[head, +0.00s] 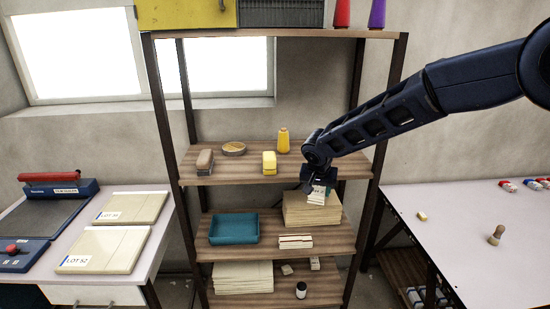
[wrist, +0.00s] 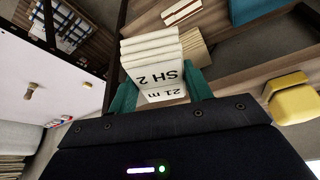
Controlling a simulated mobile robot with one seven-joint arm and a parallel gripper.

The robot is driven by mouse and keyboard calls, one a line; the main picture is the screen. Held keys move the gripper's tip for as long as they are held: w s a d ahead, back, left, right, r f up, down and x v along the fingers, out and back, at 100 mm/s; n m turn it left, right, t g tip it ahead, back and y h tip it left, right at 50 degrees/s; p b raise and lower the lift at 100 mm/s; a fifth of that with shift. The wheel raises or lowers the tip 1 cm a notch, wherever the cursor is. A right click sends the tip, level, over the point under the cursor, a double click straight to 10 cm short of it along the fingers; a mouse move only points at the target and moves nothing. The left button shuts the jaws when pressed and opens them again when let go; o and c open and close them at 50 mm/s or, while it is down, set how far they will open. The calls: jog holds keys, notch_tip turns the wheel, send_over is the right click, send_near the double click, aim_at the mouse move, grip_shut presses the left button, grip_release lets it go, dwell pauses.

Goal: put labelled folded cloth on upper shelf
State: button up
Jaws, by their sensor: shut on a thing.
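A folded cream cloth with a white label reading "SH 2" and "21 m" (wrist: 150,55) is between the teal fingers of my gripper (wrist: 162,92) in the wrist view. In the head view my gripper (head: 322,184) is at the right front of the shelf with the yellow things, pointing down. The cloth's label (head: 317,195) shows just below it, in front of a beige stack (head: 310,214) on the shelf beneath. I cannot tell if the cloth touches that stack. The upper wooden shelf board (head: 225,174) has bare room between its things.
A brush (head: 205,160), a round bowl (head: 233,149), a yellow block (head: 269,162) and a yellow bottle (head: 283,141) stand on this shelf. A teal tray (head: 234,229) sits one shelf below. The rack's dark right post (head: 379,140) is close to my arm.

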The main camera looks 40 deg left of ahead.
jog(key=w+a+r, duration=1.1)
jog(key=w+a, duration=0.3)
jog(key=a, duration=0.1)
jog(key=shift+m, duration=0.3)
jog(key=shift+d+f, duration=0.1)
jog(key=shift+f, duration=4.6)
jog(key=shift+f, duration=0.15)
jog(key=o, duration=1)
jog(key=shift+c, duration=0.2)
jog(key=v, duration=1.2)
